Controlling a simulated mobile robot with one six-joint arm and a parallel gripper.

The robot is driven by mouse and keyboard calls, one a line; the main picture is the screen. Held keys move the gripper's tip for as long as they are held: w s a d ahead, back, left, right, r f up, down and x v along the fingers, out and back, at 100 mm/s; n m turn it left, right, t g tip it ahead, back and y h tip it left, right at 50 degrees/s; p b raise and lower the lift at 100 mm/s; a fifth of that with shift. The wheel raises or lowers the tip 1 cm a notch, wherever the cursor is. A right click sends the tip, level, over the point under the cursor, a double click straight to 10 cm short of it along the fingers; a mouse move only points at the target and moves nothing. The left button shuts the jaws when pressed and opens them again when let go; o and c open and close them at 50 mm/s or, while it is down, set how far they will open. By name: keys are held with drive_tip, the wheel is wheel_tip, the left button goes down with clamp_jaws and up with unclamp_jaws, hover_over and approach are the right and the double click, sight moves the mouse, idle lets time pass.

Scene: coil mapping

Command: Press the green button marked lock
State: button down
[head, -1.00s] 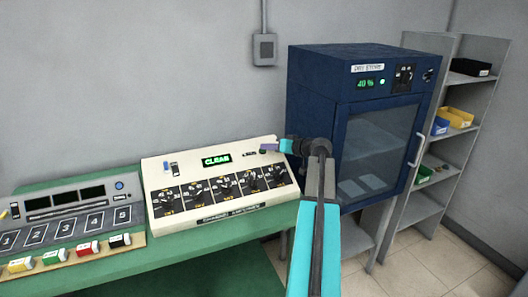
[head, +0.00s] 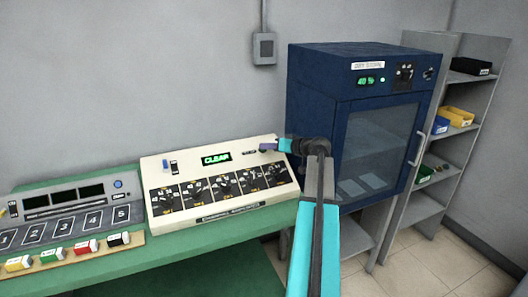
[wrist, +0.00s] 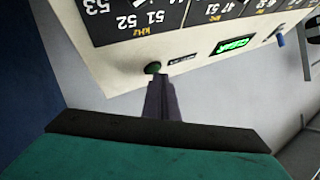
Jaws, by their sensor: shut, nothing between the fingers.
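The green button (wrist: 153,68) is on the cream panel of a console, beside a small label too blurred to read in the wrist view. My gripper (wrist: 158,82) is shut and empty, its fingertips right at the button's edge in the wrist view. I cannot tell whether they touch it. In the head view my gripper (head: 266,147) is over the upper right corner of the cream console (head: 152,172) and hides the button. The console's green display (head: 216,158) reads CLEAR; it also shows in the wrist view (wrist: 233,44).
Several black dials (head: 222,187) line the console's front. A grey unit (head: 75,205) with numbered pads and coloured blocks stands left on the green bench (head: 190,240). A blue cabinet (head: 318,80) stands right of the console, with grey shelves (head: 455,190) beyond.

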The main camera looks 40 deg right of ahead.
drive_tip(key=shift+s+a+r, duration=0.1)
drive_tip(key=shift+r, duration=0.05)
idle(0.8)
drive_tip(key=shift+s+r, duration=0.1)
drive_tip(key=shift+r, duration=0.15)
drive_tip(key=shift+r, duration=0.1)
drive_tip(key=s+r, duration=0.2)
drive_tip(key=r, duration=0.1)
drive_tip(key=a+r+p, duration=0.1)
drive_tip(key=r, duration=0.1)
drive_tip(key=shift+s+a, duration=0.1)
drive_tip(key=shift+s, duration=0.3)
idle(0.4)
drive_tip(key=shift+f, duration=0.1)
idle(0.7)
